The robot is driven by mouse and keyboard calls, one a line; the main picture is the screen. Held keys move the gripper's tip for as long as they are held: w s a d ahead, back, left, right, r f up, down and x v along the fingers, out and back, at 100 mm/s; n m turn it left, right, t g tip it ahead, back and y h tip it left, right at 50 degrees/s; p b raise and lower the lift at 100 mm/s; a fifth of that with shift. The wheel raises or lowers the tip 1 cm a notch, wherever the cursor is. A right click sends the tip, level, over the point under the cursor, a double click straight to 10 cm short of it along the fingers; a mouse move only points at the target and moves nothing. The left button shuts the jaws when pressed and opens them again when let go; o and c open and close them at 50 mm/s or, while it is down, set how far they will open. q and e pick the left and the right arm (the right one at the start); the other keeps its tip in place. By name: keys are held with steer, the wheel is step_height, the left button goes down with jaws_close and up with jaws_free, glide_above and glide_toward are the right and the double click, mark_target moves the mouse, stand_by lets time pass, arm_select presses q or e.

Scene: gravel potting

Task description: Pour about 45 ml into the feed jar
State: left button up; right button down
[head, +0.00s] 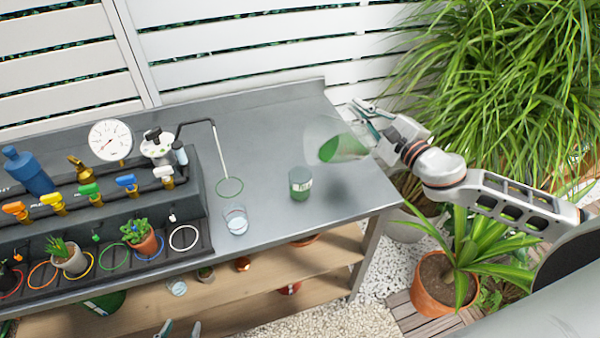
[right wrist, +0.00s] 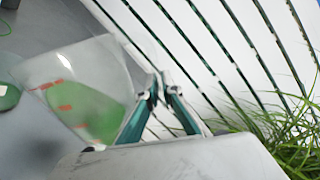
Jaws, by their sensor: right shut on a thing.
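The likely feed jar (head: 300,184), a small clear jar with green contents and a pale label, stands upright on the metal bench. A clear measuring vessel (head: 318,130) holding green liquid is tilted above the bench's right end, up and right of the jar. No stream shows between them. In the right wrist view the vessel (right wrist: 60,68) has red marks, and a green round thing, perhaps the jar (right wrist: 8,97), shows at the left edge. My right gripper (head: 368,122) is shut on the vessel's right side. My left gripper (head: 180,328) shows only its parted fingertips at the bottom edge.
A glass of clear liquid (head: 236,220) stands left of the jar, near a green ring (head: 229,187) under a thin spout. Valves, a gauge (head: 110,140) and potted plants fill the bench's left. The bench (head: 265,125) behind the jar is clear. Large plants stand right.

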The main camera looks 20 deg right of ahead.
arm_select(q)
steer(key=shift+w+r+p, duration=0.1)
steer(key=shift+r+p, duration=0.3)
steer(key=shift+r, duration=0.2)
arm_select(e)
steer(key=shift+s+a+r+n, duration=0.1)
steer(key=shift+a+r+n, duration=0.25)
steer(key=shift+r, duration=0.2)
arm_select(q)
steer(key=shift+r, duration=0.15)
arm_select(e)
steer(key=shift+a+r, duration=0.15)
steer(key=shift+r, duration=0.05)
arm_select(q)
steer(key=shift+r+p, duration=0.15)
steer(key=shift+p, duration=0.15)
arm_select(e)
steer(key=shift+a+r+n, duration=0.1)
steer(key=shift+n, duration=0.15)
stand_by(0.5)
steer(key=shift+s, duration=0.1)
stand_by(0.7)
